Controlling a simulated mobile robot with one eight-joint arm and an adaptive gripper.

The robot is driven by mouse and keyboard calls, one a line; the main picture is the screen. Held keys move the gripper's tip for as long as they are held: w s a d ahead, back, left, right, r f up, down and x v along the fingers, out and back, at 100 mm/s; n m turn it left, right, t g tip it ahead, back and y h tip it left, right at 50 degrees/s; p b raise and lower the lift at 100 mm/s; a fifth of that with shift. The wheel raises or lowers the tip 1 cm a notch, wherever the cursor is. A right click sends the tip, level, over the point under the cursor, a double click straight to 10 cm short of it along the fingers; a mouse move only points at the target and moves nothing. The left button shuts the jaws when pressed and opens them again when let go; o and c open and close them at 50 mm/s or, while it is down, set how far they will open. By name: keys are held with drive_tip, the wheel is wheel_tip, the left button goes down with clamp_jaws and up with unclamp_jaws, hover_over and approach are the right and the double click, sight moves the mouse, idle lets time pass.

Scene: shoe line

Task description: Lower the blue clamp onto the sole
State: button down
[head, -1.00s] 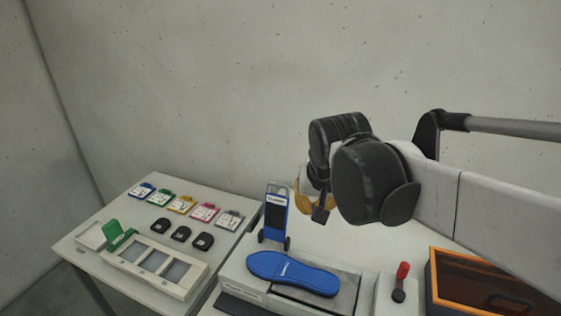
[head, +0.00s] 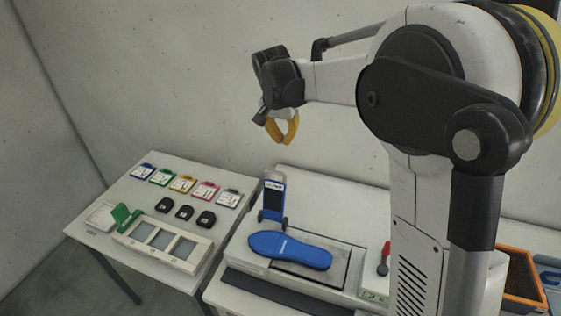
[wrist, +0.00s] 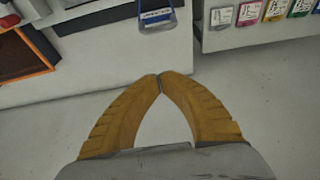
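The blue clamp (head: 272,196) stands upright at the back edge of the press unit, behind the sole. Its labelled top also shows at the upper edge of the wrist view (wrist: 157,14). The blue sole (head: 290,250) lies flat on the press unit (head: 340,262), in front of the clamp and apart from it. My gripper (head: 283,142) has yellow fingers and hangs in the air above the clamp. In the wrist view its fingertips (wrist: 160,76) meet with nothing between them. The sole is not in the wrist view.
A red-handled lever (head: 385,256) stands right of the sole. An orange-rimmed bin (head: 520,262) is farther right, partly behind my arm. The left table (head: 100,190) holds several coloured cards, black pieces (head: 184,212), a three-window tray (head: 165,238) and a green flap (head: 124,216).

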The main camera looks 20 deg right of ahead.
wheel_tip(320, 180, down, 10)
drive_tip(key=shift+s+a+r+b, duration=0.25)
drive_tip(key=shift+s+a+b, duration=0.05)
drive_tip(key=shift+s+b, duration=0.15)
idle(0.3)
drive_tip(key=shift+s+a, duration=0.1)
